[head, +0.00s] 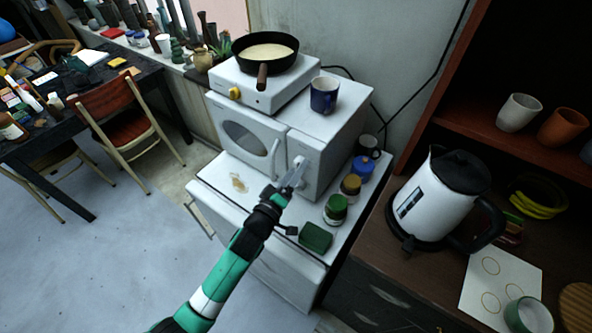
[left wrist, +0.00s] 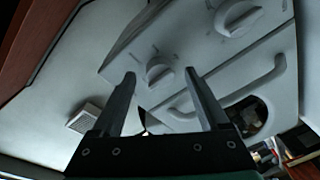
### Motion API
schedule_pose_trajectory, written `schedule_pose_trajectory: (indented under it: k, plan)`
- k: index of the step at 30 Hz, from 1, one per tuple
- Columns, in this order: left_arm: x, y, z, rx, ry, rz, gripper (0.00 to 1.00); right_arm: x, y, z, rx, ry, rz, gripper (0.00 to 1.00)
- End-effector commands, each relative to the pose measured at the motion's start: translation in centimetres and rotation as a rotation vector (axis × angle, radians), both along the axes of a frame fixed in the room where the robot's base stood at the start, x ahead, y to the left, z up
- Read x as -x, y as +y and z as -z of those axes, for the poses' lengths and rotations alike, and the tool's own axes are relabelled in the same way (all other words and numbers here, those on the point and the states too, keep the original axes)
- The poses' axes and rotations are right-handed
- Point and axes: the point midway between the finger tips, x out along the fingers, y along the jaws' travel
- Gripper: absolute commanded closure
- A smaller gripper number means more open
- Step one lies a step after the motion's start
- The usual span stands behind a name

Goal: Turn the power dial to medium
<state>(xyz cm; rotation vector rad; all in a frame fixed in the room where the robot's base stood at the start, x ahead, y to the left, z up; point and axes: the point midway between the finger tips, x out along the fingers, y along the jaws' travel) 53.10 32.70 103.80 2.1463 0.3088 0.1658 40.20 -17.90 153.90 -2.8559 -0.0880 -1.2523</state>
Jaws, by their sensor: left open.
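The white microwave (head: 243,137) stands on a white cabinet, with its door shut. Two white dials with tick marks show on its front panel in the left wrist view: one dial (left wrist: 160,77) nearer my fingers, the other dial (left wrist: 238,17) higher and to the right. I cannot read which is the power dial. My left gripper (head: 298,172) is at the panel and hides most of it in the head view. In the left wrist view its open fingers (left wrist: 160,72) appear on either side of the nearer dial; contact cannot be told. My right gripper is not in view.
The microwave's door handle (left wrist: 255,82) is close to my right-hand finger. A hot plate (head: 262,88) with a pan (head: 265,53) and a blue mug (head: 324,95) are on top. Jars, including a green-lidded one (head: 336,208), and a green box (head: 315,237) stand nearby.

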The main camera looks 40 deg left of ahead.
Motion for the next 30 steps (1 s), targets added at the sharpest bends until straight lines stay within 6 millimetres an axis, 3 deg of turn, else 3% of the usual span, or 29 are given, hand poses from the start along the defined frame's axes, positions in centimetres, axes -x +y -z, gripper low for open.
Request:
schedule_pose_trajectory:
  k: [10,23,30]
  plan:
    - [-0.67,0.20,0.01,0.000,0.001,-0.001,0.24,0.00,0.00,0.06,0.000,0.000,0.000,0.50]
    - [-0.65,0.18,-0.02,0.001,0.000,0.000,1.00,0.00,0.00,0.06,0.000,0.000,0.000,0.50]
    - [-0.64,0.17,0.00,-0.010,0.001,0.000,1.00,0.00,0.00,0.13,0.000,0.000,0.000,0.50]
